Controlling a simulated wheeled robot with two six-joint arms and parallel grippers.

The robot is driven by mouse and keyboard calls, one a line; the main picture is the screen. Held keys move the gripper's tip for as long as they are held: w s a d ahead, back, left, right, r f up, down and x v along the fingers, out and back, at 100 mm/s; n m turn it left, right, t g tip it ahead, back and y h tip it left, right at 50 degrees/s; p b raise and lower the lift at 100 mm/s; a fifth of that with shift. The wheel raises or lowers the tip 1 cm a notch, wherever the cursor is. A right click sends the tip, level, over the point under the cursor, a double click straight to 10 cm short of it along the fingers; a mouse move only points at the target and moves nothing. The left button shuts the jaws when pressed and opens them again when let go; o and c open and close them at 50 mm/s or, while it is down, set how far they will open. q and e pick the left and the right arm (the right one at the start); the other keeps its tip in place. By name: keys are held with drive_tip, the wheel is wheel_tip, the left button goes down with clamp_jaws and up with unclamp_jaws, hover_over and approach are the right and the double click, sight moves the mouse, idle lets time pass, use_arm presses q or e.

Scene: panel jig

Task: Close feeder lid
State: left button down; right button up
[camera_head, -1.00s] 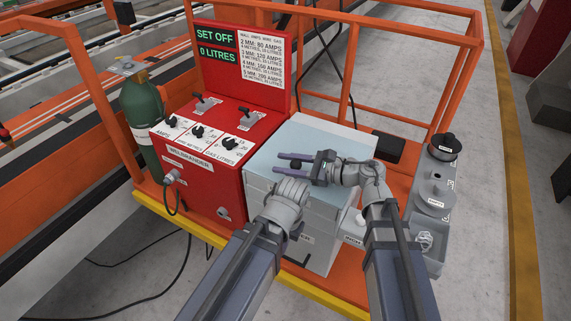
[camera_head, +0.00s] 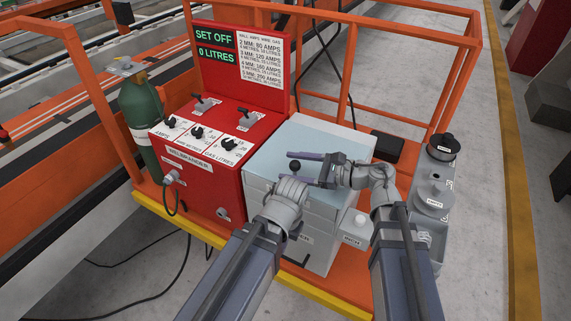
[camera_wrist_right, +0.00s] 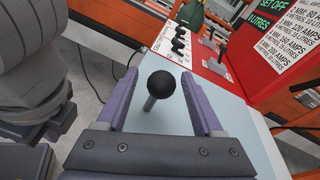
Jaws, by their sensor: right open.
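The feeder is a grey box (camera_head: 322,232) beside the red welder, with a pale blue lid (camera_head: 325,135) lying flat over its top. A black ball knob (camera_head: 294,165) on a short stem stands up from the lid; it also shows in the right wrist view (camera_wrist_right: 160,83). My right gripper (camera_head: 306,169) is open and empty above the lid, its purple fingertips close to the knob. In the wrist view the knob appears between the fingers, touching neither.
The red welder (camera_head: 200,185) with switches and dials stands left of the box, a green gas cylinder (camera_head: 145,120) beyond it. Orange rails (camera_head: 390,102) enclose the cart's back.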

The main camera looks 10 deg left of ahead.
sight(313, 169)
drive_tip(key=v, duration=0.5)
drive_tip(key=shift+s+d+r+p, duration=0.1)
drive_tip(key=shift+d+p, duration=0.05)
drive_tip(key=shift+p, duration=0.2)
